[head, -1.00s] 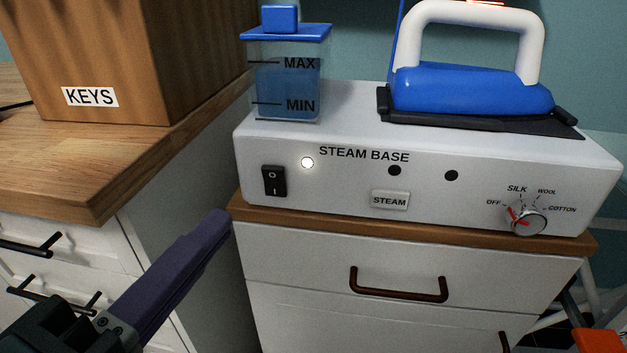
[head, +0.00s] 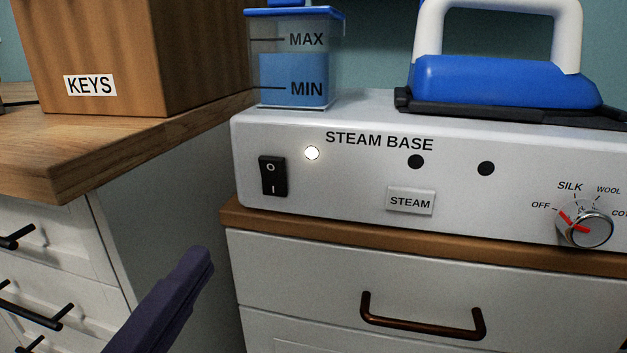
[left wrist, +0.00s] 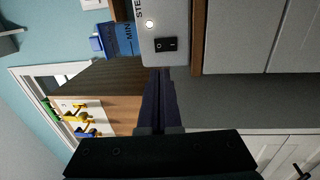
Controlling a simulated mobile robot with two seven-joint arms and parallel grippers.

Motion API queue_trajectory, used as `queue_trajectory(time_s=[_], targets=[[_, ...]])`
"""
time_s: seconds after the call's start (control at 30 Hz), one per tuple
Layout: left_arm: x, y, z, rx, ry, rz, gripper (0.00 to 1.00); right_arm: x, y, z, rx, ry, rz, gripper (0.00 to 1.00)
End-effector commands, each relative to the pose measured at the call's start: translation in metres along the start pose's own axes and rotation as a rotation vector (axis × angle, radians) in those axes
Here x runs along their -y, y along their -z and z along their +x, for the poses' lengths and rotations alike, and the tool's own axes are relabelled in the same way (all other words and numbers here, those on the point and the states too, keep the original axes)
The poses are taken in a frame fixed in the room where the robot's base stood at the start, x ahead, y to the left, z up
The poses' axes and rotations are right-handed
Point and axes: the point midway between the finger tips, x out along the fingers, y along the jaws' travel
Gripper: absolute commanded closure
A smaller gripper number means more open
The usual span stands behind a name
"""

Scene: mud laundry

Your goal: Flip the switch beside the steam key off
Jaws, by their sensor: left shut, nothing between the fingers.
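The black rocker switch (head: 272,176) is on the left of the white steam base's front (head: 330,190), marked O at top and I at bottom. It also shows in the left wrist view (left wrist: 166,44). The lamp (head: 312,153) beside it glows white. The STEAM key (head: 410,201) is to the right of the switch. My left gripper (head: 203,262) is shut and empty, below and left of the switch in the head view. My right gripper is out of view.
A wooden counter (head: 60,155) with a KEYS box (head: 90,45) stands at left. A water tank (head: 293,75) and blue iron (head: 490,83) sit on the base. A dial (head: 585,230) is at right. The drawer handle (head: 420,320) sticks out below.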

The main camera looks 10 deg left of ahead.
Motion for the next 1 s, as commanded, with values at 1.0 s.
queue_trajectory(time_s=[1.0], targets=[[0.0,0.0,0.134,0.0,0.0,0.0,1.0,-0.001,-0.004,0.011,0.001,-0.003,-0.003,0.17]])
